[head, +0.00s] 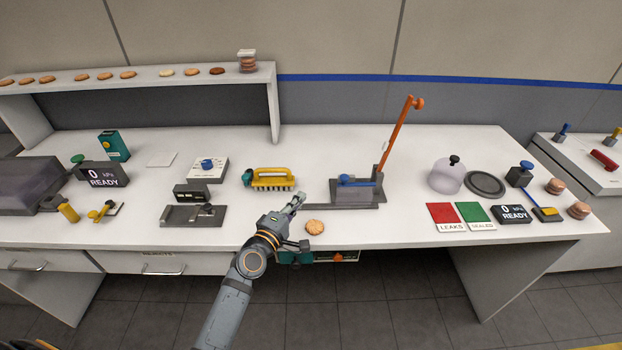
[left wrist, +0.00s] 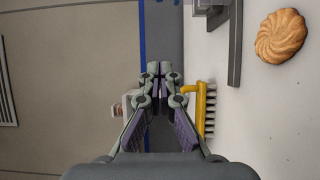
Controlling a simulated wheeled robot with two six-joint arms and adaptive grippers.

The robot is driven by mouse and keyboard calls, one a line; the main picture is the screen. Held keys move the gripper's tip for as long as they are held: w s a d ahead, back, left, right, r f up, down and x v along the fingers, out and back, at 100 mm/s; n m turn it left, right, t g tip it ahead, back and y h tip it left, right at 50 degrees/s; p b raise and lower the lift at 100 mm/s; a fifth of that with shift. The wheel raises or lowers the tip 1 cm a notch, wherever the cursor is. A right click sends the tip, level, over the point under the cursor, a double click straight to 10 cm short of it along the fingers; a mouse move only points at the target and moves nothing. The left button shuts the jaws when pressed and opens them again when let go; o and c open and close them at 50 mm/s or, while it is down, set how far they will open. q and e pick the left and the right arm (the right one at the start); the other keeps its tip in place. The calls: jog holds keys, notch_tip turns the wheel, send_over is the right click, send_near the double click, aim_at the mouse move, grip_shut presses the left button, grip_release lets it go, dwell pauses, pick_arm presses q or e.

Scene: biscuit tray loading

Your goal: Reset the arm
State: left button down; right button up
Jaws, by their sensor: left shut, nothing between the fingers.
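My left gripper (head: 297,199) is shut and empty. It is over the front part of the white bench, left of a single round biscuit (head: 315,227). In the left wrist view its closed fingers (left wrist: 159,70) point toward the wall. The biscuit (left wrist: 280,36) shows there at the upper right, apart from the fingers. A yellow brush (head: 272,179) lies behind and left of the gripper in the head view; its bristles (left wrist: 209,110) show beside the fingers in the wrist view. My right gripper is in neither view.
A grey press with an orange lever (head: 397,135) stands right of the gripper. A clear dome (head: 446,177), red (head: 444,214) and green pads (head: 475,213) lie further right. A shelf (head: 180,75) with several biscuits runs along the back left. The bench between brush and dome is partly clear.

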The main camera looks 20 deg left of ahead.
pick_arm(q)
jog(key=s+d+f+m+g+h, duration=0.2)
jog(key=s+d+f+m+g, duration=0.2)
jog(key=s+f+m+g, duration=0.45)
jog(key=s+a+f+m+g+y, duration=0.1)
jog(key=s+a+m+g+y, duration=0.3)
jog(key=s, duration=0.5)
jog(key=s+a+f+m+g+y, duration=0.1)
jog(key=s+a+f+m+y, duration=0.25)
jog(key=s, duration=0.55)
jog(key=s+a+f+g, duration=0.1)
jog(key=a+f, duration=0.2)
jog(key=f, duration=0.9)
jog(key=s+a+f+g, duration=0.1)
jog(key=s+a+f, duration=0.1)
jog(key=f, duration=1)
jog(key=s+a+f, duration=0.1)
jog(key=s+f, duration=1.5)
jog(key=s, duration=0.2)
jog(key=shift+s+a+f+g+h, duration=0.15)
jog(key=shift+s+f+g+h, duration=0.2)
jog(key=shift+f+g, duration=0.1)
